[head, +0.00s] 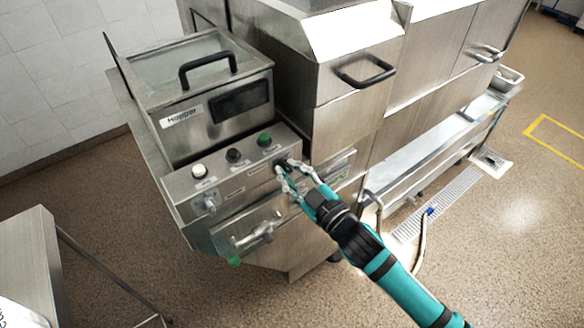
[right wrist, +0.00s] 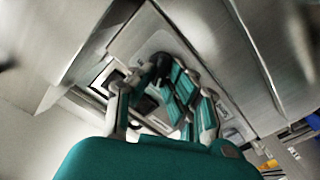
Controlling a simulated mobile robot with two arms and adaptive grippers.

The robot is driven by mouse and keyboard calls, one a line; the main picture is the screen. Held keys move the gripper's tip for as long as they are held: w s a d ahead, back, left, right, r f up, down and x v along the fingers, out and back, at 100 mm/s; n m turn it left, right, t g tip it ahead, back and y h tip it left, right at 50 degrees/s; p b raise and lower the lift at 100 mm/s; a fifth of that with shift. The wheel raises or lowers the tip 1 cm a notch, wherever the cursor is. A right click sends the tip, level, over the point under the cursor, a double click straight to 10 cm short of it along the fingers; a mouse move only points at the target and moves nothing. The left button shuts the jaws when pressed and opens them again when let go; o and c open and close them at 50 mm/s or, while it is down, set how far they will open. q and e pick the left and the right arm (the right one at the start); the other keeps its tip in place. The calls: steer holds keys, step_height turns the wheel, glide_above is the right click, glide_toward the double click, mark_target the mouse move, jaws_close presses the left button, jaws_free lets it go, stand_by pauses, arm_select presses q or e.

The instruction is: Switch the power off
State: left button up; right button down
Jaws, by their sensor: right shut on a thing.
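A steel control panel (head: 240,178) is on the front of the machine below the hopper. It carries a white button (head: 199,171), a black button (head: 233,155) and a green button (head: 264,140) along its top. A grey rotary switch (head: 210,204) is on its front at the left. My right gripper (head: 284,170) is at the panel's right end, its fingers shut on a dark knob (head: 284,161). In the right wrist view the dark knob (right wrist: 158,66) is between the fingertips, partly hidden by them. Its exact turn angle cannot be told.
The hopper (head: 195,100), with a black-handled lid, stands above the panel. A valve handle (head: 257,236) projects below it. A steel table (head: 28,262) is at lower left. The floor in front is clear.

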steer(key=shift+n, duration=1.3)
steer(key=shift+n+p, duration=0.3)
steer(key=c, duration=1.3)
jaws_free()
steer(key=shift+a, duration=0.1)
steer(key=shift+c, duration=0.2)
steer(key=v, duration=1.2)
